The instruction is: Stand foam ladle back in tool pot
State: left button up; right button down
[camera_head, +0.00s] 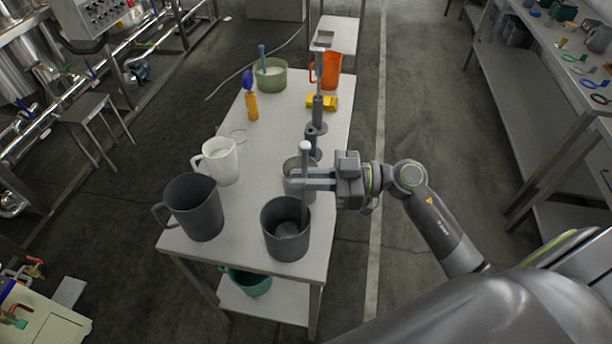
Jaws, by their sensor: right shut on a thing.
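My right gripper (308,180) reaches in from the right over the table and is shut on an upright grey rod with a pale rounded top, which looks like the foam ladle (304,160). The rod's lower part runs down to the right side of an open dark grey pot (286,243) at the table's front edge. I cannot tell whether its lower end is inside the pot. A light grey container (290,186) stands behind the gripper, partly hidden by it. Which one is the tool pot is not marked. My left gripper is not in view.
On the table (262,150) stand a large dark jug (194,208), a white jug (219,162), an orange-yellow bottle (252,106), a green bowl (270,80), an orange jug (331,70), a yellow item (322,102) and a dark upright tool (318,112). The table's middle left is clear.

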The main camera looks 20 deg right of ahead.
jog(key=c, duration=1.5)
grip_release()
jog(key=shift+f, duration=0.1)
jog(key=shift+d, duration=0.15)
jog(key=b+v, duration=0.4)
jog(key=v, duration=0.7)
jog(key=shift+d, duration=0.4)
jog(key=shift+s, duration=0.15)
